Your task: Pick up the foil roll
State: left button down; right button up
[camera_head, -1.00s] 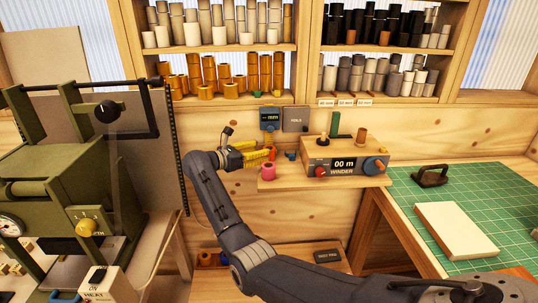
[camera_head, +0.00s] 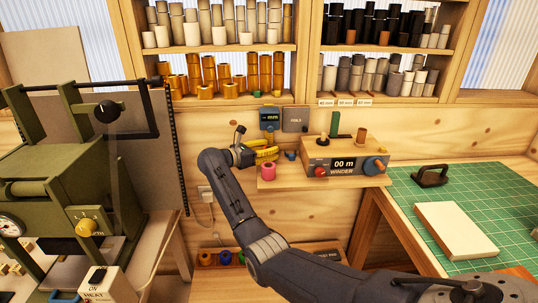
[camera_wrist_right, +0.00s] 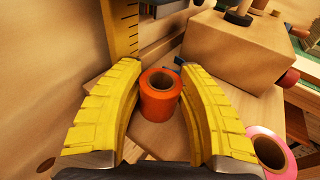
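An orange foil roll (camera_wrist_right: 158,95) stands upright on a small wooden shelf, its open core showing in the right wrist view. My right gripper (camera_wrist_right: 158,66) is open, its yellow fingers on either side of the orange roll; I cannot tell whether either finger touches it. In the head view my right gripper (camera_head: 272,149) is over the shelf's left part and the orange roll is hidden. A pink roll (camera_head: 268,171) stands nearer the shelf's front edge, outside the fingers; it also shows in the right wrist view (camera_wrist_right: 268,152). My left gripper is not in view.
The winder box (camera_head: 343,160) stands on the shelf to the right, with a small blue item (camera_head: 290,155) between. A ruler (camera_wrist_right: 121,30) stands against the wall behind the gripper. Shelves of rolls are above, a green press (camera_head: 60,150) left, a green mat (camera_head: 470,190) right.

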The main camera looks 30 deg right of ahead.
jog(key=shift+c, duration=1.3)
